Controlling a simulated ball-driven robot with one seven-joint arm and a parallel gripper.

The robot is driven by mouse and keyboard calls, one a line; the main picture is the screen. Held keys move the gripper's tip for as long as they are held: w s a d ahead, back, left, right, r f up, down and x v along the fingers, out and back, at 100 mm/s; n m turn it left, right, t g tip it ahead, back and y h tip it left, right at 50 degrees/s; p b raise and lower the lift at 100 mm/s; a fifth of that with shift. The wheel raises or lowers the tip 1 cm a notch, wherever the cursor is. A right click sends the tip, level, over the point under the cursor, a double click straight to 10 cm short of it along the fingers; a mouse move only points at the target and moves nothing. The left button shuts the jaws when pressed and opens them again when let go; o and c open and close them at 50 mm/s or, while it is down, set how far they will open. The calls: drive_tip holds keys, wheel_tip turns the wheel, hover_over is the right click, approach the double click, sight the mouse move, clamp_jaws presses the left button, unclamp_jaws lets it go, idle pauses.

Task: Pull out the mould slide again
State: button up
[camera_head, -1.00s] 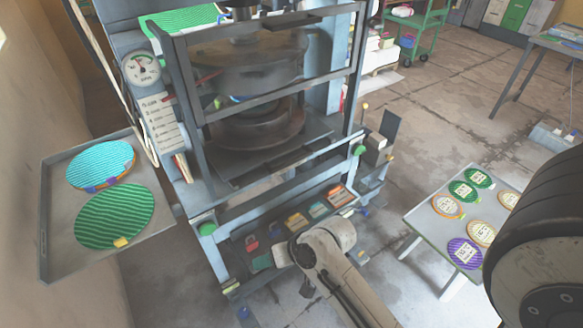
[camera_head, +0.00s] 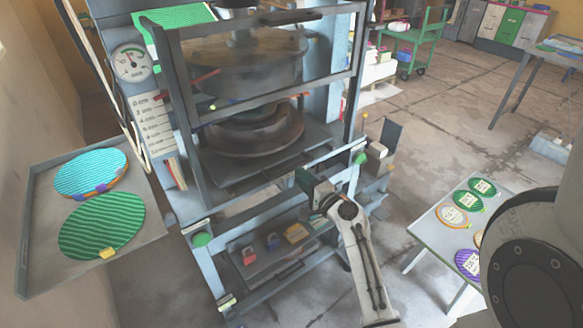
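The plate press fills the middle of the view, with a dark round upper mould (camera_head: 245,60) above a lower mould (camera_head: 255,132). The lower mould sits inside the frame on the flat grey mould slide (camera_head: 235,178), whose front edge lies near the front rail. My gripper (camera_head: 306,184) is at the right half of the press's front, close to the front rail and right of the slide's middle. Its fingers are small and dark, partly hidden by my wrist. I cannot tell whether they are open or touch the slide.
Bars of the press guard (camera_head: 270,100) cross in front of the moulds. A shelf below holds a red padlock (camera_head: 249,255), a blue padlock (camera_head: 273,241) and a yellow block (camera_head: 297,233). A tray (camera_head: 35,235) with patterned discs stands left; a table (camera_head: 425,225) with labelled discs stands right.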

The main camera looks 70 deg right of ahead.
sight(291, 167)
drive_tip(key=x, duration=0.5)
drive_tip(key=shift+w+d, duration=0.15)
drive_tip(key=shift+w, duration=0.25)
clamp_jaws()
